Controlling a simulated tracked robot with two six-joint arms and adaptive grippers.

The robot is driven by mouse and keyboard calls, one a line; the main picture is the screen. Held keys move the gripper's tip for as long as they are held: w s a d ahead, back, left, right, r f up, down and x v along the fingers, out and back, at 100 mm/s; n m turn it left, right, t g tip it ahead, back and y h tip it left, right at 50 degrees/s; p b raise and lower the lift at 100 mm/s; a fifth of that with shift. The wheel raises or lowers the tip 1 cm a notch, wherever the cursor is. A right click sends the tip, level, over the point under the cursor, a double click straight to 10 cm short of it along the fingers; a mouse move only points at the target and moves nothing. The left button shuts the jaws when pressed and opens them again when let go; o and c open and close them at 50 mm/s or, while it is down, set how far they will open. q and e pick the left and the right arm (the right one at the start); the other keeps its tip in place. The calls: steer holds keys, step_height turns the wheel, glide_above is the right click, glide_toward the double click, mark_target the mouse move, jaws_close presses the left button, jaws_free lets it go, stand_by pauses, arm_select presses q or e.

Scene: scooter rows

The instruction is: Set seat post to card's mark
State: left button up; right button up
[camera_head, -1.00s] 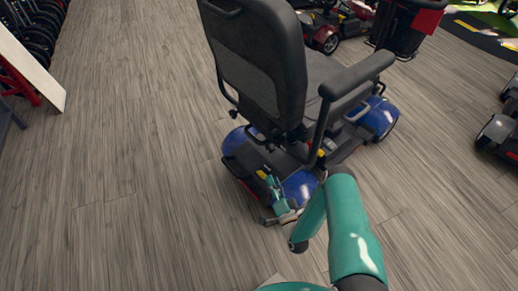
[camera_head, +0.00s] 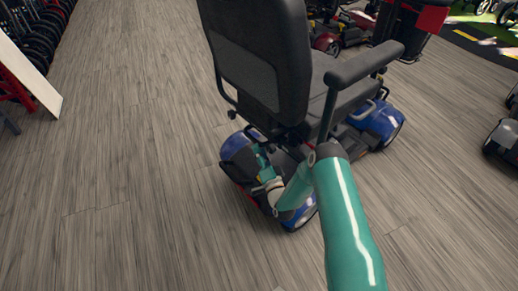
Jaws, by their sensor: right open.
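The blue scooter (camera_head: 237,148) has a black seat with a tall backrest (camera_head: 250,60), and I see it from behind. My right arm comes in from the bottom right, bends beside the armrest and folds back down over the scooter's rear. My right gripper (camera_head: 261,156) is at the rear of the scooter, below the backrest; it is small and dark here, and it is open. I cannot make out the seat post under the seat, nor a card or its mark. My left gripper is not in view.
The right armrest (camera_head: 365,62) stands close beside my forearm. Other scooters (camera_head: 335,38) are behind, and one (camera_head: 505,135) is at the right edge. A white board (camera_head: 28,70) on a red stand is at the far left. The wood floor on the left is clear.

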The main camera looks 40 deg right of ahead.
steer(key=shift+x, duration=1.3)
jaws_close()
steer(key=shift+s+d, duration=0.1)
steer(key=shift+f, duration=0.15)
